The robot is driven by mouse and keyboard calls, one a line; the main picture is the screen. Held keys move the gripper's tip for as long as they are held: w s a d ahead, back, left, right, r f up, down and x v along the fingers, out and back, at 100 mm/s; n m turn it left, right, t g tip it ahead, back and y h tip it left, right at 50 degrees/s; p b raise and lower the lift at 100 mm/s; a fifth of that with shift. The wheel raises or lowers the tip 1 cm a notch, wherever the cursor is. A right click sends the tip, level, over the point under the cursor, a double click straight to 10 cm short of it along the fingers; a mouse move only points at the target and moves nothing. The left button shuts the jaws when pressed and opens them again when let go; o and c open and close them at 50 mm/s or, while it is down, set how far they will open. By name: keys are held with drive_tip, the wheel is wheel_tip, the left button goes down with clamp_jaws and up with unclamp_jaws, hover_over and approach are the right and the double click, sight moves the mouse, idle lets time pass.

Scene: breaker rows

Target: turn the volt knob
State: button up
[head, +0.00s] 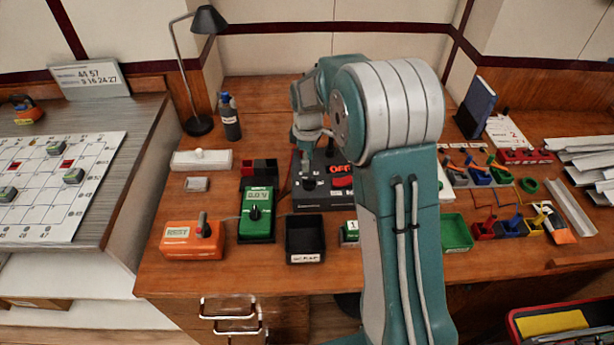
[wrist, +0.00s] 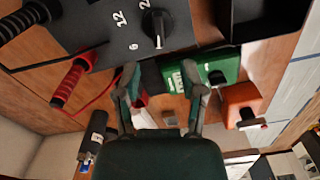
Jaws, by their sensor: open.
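My gripper (wrist: 160,82) is open, with nothing between its fingers in the wrist view. In the head view my gripper (head: 307,172) hangs over the left part of a dark panel (head: 320,200). A black knob (wrist: 158,29) with a white pointer line sits on that panel, with white numbers around it. It lies just beyond the fingertips in the wrist view, apart from them. A green meter (head: 256,228) with a display and a round black knob (head: 254,213) stands left of the panel. I cannot read a volt label on either knob. My arm hides the panel's right part.
An orange box (head: 192,240) with a lever and a black bin (head: 305,240) stand near the table's front. A red-handled probe (wrist: 72,82) and its cable lie beside the panel. A lamp (head: 205,22) and a dark bottle (head: 230,122) stand at the back left.

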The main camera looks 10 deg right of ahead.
sight(309, 179)
drive_tip(key=f, duration=0.6)
drive_tip(key=shift+d, duration=0.4)
drive_tip(key=shift+a+f, duration=0.1)
drive_tip(key=shift+f, duration=0.6)
drive_tip(key=shift+a, duration=0.15)
clamp_jaws()
